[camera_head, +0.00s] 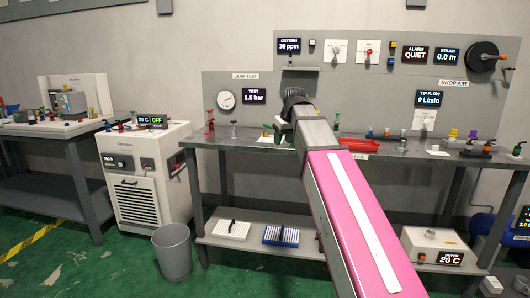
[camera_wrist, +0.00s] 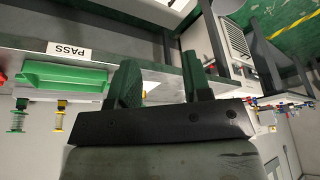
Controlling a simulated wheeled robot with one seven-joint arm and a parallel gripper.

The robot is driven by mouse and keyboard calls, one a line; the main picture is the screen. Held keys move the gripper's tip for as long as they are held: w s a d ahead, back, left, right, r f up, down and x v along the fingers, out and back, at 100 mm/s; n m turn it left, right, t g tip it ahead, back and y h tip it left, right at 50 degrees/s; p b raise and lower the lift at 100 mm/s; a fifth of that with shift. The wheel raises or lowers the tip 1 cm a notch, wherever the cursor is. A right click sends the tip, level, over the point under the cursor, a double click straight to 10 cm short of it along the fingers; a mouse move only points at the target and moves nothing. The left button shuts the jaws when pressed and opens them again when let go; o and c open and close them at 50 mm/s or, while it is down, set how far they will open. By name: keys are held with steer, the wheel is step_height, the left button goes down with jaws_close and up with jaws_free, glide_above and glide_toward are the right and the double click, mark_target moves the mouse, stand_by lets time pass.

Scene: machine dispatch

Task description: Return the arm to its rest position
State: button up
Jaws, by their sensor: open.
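My arm reaches up and forward from the lower right in the head view, its pink link in front of the workbench (camera_head: 240,140). My gripper (camera_wrist: 158,78) shows in the wrist view with its two green fingers well apart and nothing between them. In the head view the arm's end (camera_head: 296,98) is seen from behind over the bench, so the fingers are mostly hidden there. In the wrist view a green tray (camera_wrist: 65,77) by a PASS label (camera_wrist: 68,50) lies to the left of the fingers, apart from them.
A red tray (camera_head: 358,145) stands on the bench right of my arm. Small fittings stand along the bench. A chiller (camera_head: 135,190) and a grey bin (camera_head: 173,252) stand at left. White (camera_head: 231,229) and blue (camera_head: 281,235) racks lie on the lower shelf. Green floor is clear at lower left.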

steer(key=s+d+f+m+g, duration=0.1)
steer(key=s+d+f, duration=0.1)
steer(key=f, duration=0.6)
steer(key=s+d+f+m+h, duration=0.1)
steer(key=s+d+f, duration=0.1)
steer(key=f, duration=0.7)
steer(key=s+d+f+m+g, duration=0.1)
steer(key=s+d+f, duration=0.15)
steer(key=f, duration=0.55)
steer(key=s+d+f+m, duration=0.1)
steer(key=s+d+f, duration=0.1)
steer(key=s+f, duration=0.3)
steer(key=s+d+f+m+g+h, duration=0.1)
steer(key=s+d+f, duration=0.2)
steer(key=f, duration=1)
steer(key=s, duration=0.3)
steer(key=shift+s+d+f+m, duration=0.2)
steer(key=shift+s+f+m, duration=0.05)
steer(key=shift+f+m, duration=0.15)
